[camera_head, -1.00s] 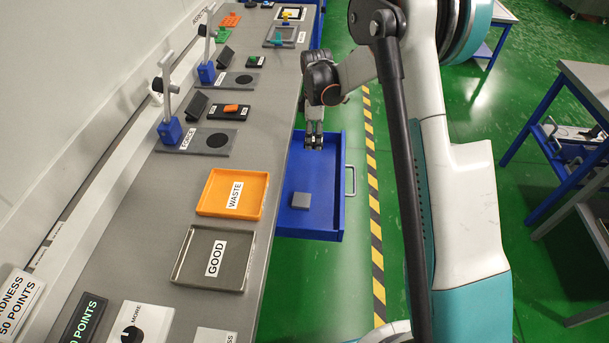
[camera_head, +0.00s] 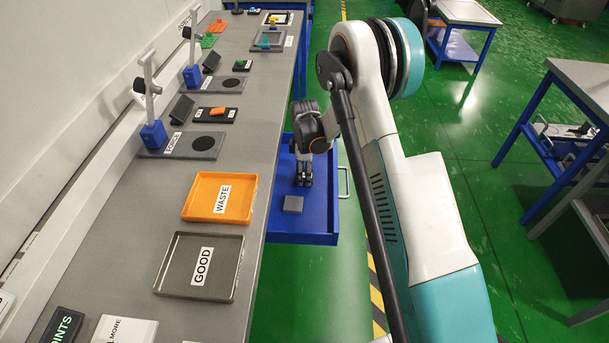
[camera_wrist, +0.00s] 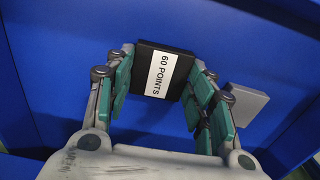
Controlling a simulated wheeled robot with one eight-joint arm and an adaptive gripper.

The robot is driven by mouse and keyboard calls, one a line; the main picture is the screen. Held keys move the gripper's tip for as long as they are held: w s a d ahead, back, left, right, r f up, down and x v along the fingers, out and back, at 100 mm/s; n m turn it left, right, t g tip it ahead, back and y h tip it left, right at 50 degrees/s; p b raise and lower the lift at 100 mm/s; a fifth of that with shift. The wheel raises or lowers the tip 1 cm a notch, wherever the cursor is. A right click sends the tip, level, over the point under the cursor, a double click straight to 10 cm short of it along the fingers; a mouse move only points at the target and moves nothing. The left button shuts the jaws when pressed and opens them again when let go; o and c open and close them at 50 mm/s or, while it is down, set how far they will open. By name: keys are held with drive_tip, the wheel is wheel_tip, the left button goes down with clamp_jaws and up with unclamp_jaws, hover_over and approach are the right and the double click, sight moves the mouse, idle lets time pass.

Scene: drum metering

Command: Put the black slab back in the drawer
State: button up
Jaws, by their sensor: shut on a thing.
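The black slab (camera_wrist: 183,70), with a white "60 POINTS" label, is between my gripper's green-padded fingers in the wrist view. My gripper (camera_wrist: 160,76) is shut on it. Behind the slab is the blue floor of the open drawer (camera_wrist: 60,50). I cannot tell whether the slab touches that floor. In the head view my gripper (camera_head: 304,181) points down inside the drawer (camera_head: 323,212), just beyond a grey block. The slab is hard to make out there among the dark fingers.
The grey block (camera_head: 293,204) lies in the drawer; it shows right of my fingers in the wrist view (camera_wrist: 243,103). The drawer's walls surround my gripper. The orange WASTE tray (camera_head: 200,214) and grey GOOD tray (camera_head: 180,285) are on the bench left of the drawer.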

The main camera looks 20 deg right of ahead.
drive_tip(key=shift+f, duration=0.25)
drive_tip(key=o, duration=1.1)
drive_tip(key=shift+o, duration=0.2)
